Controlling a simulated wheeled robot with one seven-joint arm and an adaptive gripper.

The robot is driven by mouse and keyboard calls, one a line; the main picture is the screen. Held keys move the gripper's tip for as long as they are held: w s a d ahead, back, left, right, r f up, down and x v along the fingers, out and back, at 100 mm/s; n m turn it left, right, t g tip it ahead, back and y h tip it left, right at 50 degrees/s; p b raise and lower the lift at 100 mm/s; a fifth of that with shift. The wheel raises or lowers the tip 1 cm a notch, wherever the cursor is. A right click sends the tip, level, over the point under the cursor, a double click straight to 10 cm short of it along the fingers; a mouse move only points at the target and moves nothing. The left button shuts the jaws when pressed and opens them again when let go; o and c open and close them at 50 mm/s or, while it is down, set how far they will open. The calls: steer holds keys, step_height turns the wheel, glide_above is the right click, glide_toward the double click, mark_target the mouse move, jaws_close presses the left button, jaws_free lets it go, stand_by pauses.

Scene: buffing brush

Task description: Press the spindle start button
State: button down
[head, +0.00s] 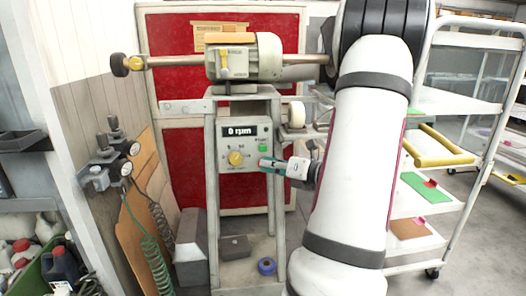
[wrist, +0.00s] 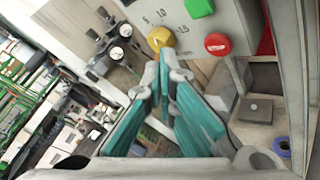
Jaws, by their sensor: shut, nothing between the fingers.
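The control box (head: 226,132) on the buffing machine has a display reading "0 rpm". A green button (head: 263,149) sits at its right side; it also shows at the top edge of the wrist view (wrist: 199,8). A red button (wrist: 217,44) is below the green one in the wrist view. A yellow dial knob (head: 236,158) is to the left, also in the wrist view (wrist: 160,38). My gripper (head: 265,162) is shut and empty in front of the box's lower right. In the wrist view its tips (wrist: 165,60) appear below the knob, left of the red button. Contact cannot be told.
The grey motor (head: 232,62) and its spindle stand above the box on a metal frame. A white shelf cart (head: 470,100) is at the right. Pressure gauges (head: 128,158) with a green coiled hose are at the left. A blue roll (head: 266,266) lies on the lower shelf.

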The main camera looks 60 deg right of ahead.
steer(key=shift+w+d, duration=1.55)
steer(key=shift+d, duration=0.15)
steer(key=shift+d+p, duration=0.1)
steer(key=shift+p, duration=0.25)
steer(key=shift+w+d, duration=0.25)
steer(key=shift+w+d+p, duration=0.25)
steer(key=shift+d+p, duration=0.05)
stand_by(0.8)
steer(key=shift+s+a, duration=0.55)
steer(key=shift+a, duration=0.1)
stand_by(0.4)
steer(key=shift+s+a+p, duration=0.6)
steer(key=shift+s+a, duration=1.05)
steer(key=shift+a, duration=0.25)
